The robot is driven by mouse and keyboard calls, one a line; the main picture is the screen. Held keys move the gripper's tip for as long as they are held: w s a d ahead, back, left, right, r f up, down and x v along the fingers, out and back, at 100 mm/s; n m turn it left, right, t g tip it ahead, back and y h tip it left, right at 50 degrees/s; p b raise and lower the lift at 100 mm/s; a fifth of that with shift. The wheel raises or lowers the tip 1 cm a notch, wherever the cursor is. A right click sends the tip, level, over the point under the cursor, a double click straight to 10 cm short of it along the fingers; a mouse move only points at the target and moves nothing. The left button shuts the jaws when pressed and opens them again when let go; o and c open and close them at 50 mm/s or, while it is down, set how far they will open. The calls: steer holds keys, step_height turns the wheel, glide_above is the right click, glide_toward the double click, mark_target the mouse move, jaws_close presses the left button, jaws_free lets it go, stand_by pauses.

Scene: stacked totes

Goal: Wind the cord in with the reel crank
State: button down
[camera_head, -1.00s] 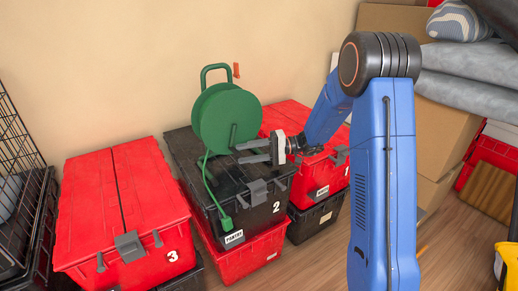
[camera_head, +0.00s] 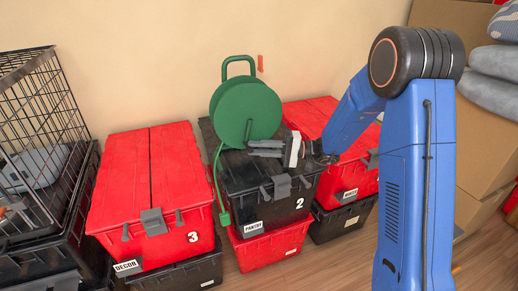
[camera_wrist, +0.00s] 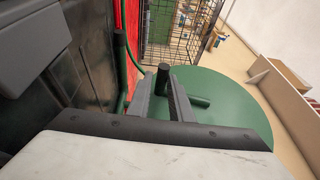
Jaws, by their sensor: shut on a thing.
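The green cord reel (camera_head: 236,108) stands upright with its carry handle on top, on the black lid of the tote marked 2. It also shows as a large green disc in the wrist view (camera_wrist: 235,95). My gripper (camera_head: 252,148) is at the reel's front face, shut on the upright crank handle (camera_wrist: 163,76), whose dark top shows between the fingers in the wrist view. The grip's lower part is hidden.
The black tote (camera_head: 262,190) sits on a red one. A red tote marked 3 (camera_head: 135,180) stands to the left, with a wire cage (camera_head: 40,120) beyond. Another red-lidded tote (camera_head: 315,115) stands at right behind my arm. Bare wall is behind the reel; cardboard boxes (camera_head: 485,135) are far right.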

steer(key=shift+f, duration=0.5)
stand_by(0.3)
steer(key=c, duration=1.7)
jaws_free()
steer(key=shift+f, duration=0.1)
steer(key=shift+w+r, duration=0.15)
steer(key=shift+r, duration=0.15)
